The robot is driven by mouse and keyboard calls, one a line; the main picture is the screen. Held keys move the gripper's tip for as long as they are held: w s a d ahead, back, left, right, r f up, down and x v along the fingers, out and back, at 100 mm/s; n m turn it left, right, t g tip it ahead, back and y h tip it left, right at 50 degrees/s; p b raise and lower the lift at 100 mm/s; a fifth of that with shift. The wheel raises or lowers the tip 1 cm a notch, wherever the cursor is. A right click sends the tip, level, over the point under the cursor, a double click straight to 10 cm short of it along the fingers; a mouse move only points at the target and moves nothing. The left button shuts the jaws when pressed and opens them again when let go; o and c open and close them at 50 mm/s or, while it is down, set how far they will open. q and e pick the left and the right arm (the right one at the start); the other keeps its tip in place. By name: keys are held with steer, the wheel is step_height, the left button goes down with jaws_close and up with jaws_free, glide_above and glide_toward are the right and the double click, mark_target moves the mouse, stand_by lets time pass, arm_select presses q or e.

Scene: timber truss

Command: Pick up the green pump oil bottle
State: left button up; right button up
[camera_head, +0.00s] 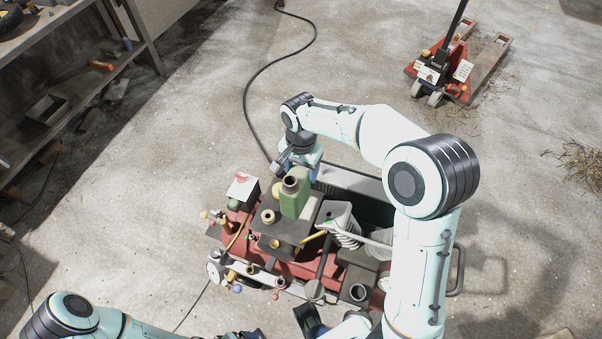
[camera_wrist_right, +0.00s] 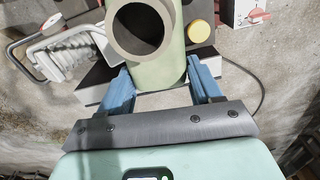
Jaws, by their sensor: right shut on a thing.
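The green pump oil bottle (camera_head: 293,197) stands on the dark top of the red machine, with its open round neck facing up. In the wrist view the bottle (camera_wrist_right: 160,62) lies between the blue fingers of my right gripper (camera_wrist_right: 163,78). In the head view my right gripper (camera_head: 302,166) reaches it from the far side and is shut on it. The bottle's base looks to be at the machine top; I cannot tell whether it touches. My left arm comes in at the bottom left, and its fingertips cannot be made out.
The red machine (camera_head: 305,268) carries several fittings, gauges and hoses close around the bottle. A white coil (camera_head: 342,222) stands to its right. A shelf (camera_head: 75,75) is at the upper left and a red pallet truck (camera_head: 447,75) at the upper right. A black cable crosses the open floor.

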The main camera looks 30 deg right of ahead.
arm_select(q)
steer(key=shift+w+r+p, duration=0.15)
steer(key=shift+r+p, duration=0.25)
steer(key=shift+r, duration=0.05)
arm_select(e)
steer(key=shift+r, duration=3.45)
